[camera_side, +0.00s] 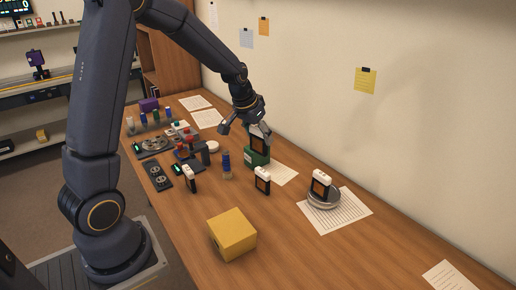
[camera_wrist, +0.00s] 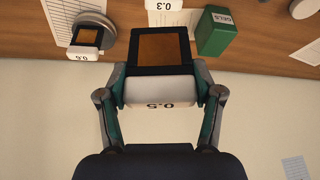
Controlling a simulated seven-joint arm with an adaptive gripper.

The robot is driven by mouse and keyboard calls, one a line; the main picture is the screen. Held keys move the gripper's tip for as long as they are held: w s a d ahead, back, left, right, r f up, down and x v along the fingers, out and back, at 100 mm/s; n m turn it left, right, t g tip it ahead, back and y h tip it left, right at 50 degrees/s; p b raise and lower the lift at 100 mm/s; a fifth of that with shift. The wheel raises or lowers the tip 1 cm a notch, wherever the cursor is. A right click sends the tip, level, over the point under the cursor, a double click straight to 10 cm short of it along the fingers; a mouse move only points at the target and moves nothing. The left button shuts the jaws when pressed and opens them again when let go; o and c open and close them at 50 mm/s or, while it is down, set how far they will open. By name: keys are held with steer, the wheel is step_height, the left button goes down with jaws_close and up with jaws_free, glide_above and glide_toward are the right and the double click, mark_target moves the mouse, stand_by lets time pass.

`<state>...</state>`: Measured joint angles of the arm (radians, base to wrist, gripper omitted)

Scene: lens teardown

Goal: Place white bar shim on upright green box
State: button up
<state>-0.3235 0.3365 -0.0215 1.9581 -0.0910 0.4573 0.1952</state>
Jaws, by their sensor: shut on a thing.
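My gripper (camera_wrist: 162,100) is shut on a white bar shim (camera_wrist: 160,90) marked 0.5, with a black-framed orange panel (camera_wrist: 160,50) attached. In the side view my gripper (camera_side: 262,134) holds this piece, whose dark panel (camera_side: 259,144) overlaps the green box (camera_side: 256,159) in the picture. The green box stands upright on the table. In the wrist view the green box (camera_wrist: 216,34) is to the right of the held panel, with a small gap in the picture. Whether the held piece touches the box is unclear.
Similar white-topped pieces stand at a white-topped piece (camera_side: 262,180), a left one (camera_side: 189,178) and one on a round grey base (camera_side: 324,200). A yellow box (camera_side: 232,234) sits in front. Several small parts crowd the table's left.

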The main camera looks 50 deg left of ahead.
steer(key=s+a+r+n+y, duration=0.15)
steer(key=a+r, duration=0.25)
steer(key=a, duration=0.6)
steer(key=shift+n+h, duration=0.25)
steer(key=shift+n, duration=0.2)
steer(key=shift+w+a+f, duration=0.85)
steer(key=shift+w+f, duration=1.15)
steer(key=shift+f, duration=0.25)
steer(key=shift+w+a+f, duration=0.9)
steer(key=shift+w+f, duration=1.15)
steer(key=shift+f, duration=0.15)
steer(key=shift+w+a+f, duration=0.85)
steer(key=shift+w+f, duration=1.15)
steer(key=shift+f, duration=0.25)
steer(key=o, duration=1.1)
steer(key=shift+f, duration=0.15)
steer(key=shift+o, duration=0.2)
